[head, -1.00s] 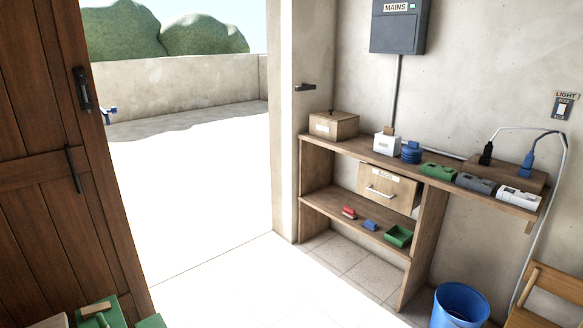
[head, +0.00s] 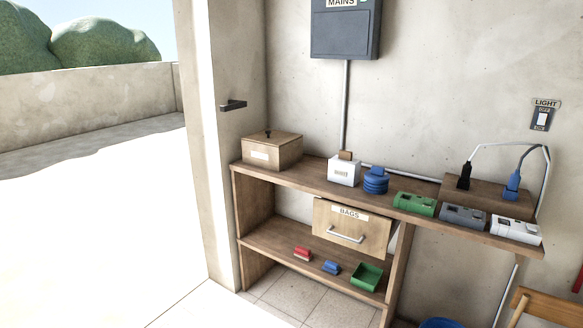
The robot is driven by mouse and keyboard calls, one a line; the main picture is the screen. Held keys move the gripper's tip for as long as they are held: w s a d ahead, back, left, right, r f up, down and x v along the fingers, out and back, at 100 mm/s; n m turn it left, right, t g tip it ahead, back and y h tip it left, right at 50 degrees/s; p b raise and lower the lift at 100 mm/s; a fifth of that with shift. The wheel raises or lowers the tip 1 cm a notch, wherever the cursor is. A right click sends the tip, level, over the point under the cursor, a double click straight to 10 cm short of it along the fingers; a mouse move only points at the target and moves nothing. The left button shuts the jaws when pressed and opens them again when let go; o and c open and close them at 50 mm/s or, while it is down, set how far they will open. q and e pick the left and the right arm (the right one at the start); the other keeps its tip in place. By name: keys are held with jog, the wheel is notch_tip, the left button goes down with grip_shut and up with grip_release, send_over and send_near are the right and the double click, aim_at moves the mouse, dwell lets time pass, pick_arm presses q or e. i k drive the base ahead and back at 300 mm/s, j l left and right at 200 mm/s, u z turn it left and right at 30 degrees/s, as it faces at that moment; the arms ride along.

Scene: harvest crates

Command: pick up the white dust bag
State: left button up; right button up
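No white dust bag can be made out in the head view. A wooden drawer (head: 352,229) labelled BAGS, with a metal handle, sits under the shelf top; it looks shut, and its inside is hidden. A small white box (head: 343,173) with a brown piece on top stands on the shelf top above it. Neither of my grippers is in view.
The wooden shelf unit (head: 322,187) stands against the wall. On top are a lidded wooden box (head: 272,151), a blue ribbed object (head: 375,181), and green (head: 414,204), grey (head: 463,215) and white (head: 515,229) devices. A blue bucket (head: 440,323) stands at the lower edge. The doorway at left is open.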

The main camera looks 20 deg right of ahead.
aim_at(344, 169)
jog(key=i+z, duration=0.2)
jog(key=i, duration=0.2)
jog(key=i+j+z, duration=0.15)
jog(key=i, duration=0.25)
jog(key=i+j+z, duration=0.2)
jog(key=i, duration=0.25)
jog(key=i+j+z, duration=0.25)
jog(key=i+z, duration=0.15)
jog(key=i+j+z, duration=0.35)
